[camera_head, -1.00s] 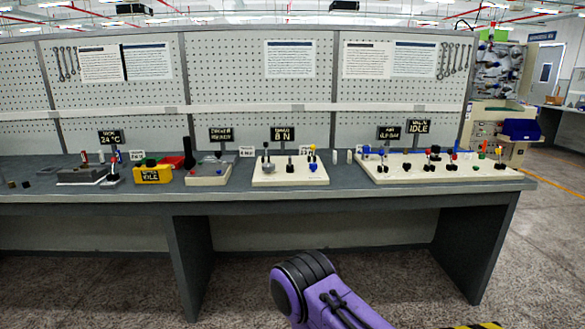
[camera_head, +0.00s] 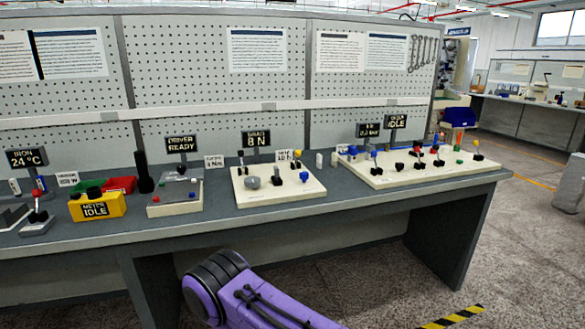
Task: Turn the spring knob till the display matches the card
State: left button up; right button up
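A white base plate (camera_head: 250,197) stands on the bench near the middle, with a grey round knob (camera_head: 252,182), a black knob and a blue knob (camera_head: 304,176) on it. I cannot tell for sure which is the spring knob. Behind the plate a black display (camera_head: 256,139) reads 8 N. A small white card (camera_head: 290,156) stands to the right behind the plate; its small print looks like 10 N, but is hard to read. Neither gripper is in view; only a purple arm link of mine shows at the bottom.
The grey bench (camera_head: 340,205) also bears a yellow meter (camera_head: 97,207) reading IDLE, a driver station (camera_head: 174,198) with a READY display, and a long white panel (camera_head: 405,174) with several coloured knobs at right. The floor before the bench is open, with yellow-black tape.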

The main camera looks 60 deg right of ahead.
aim_at(303, 176)
jog(key=z, duration=0.5)
jog(key=i, duration=0.9)
jog(key=z, duration=0.65)
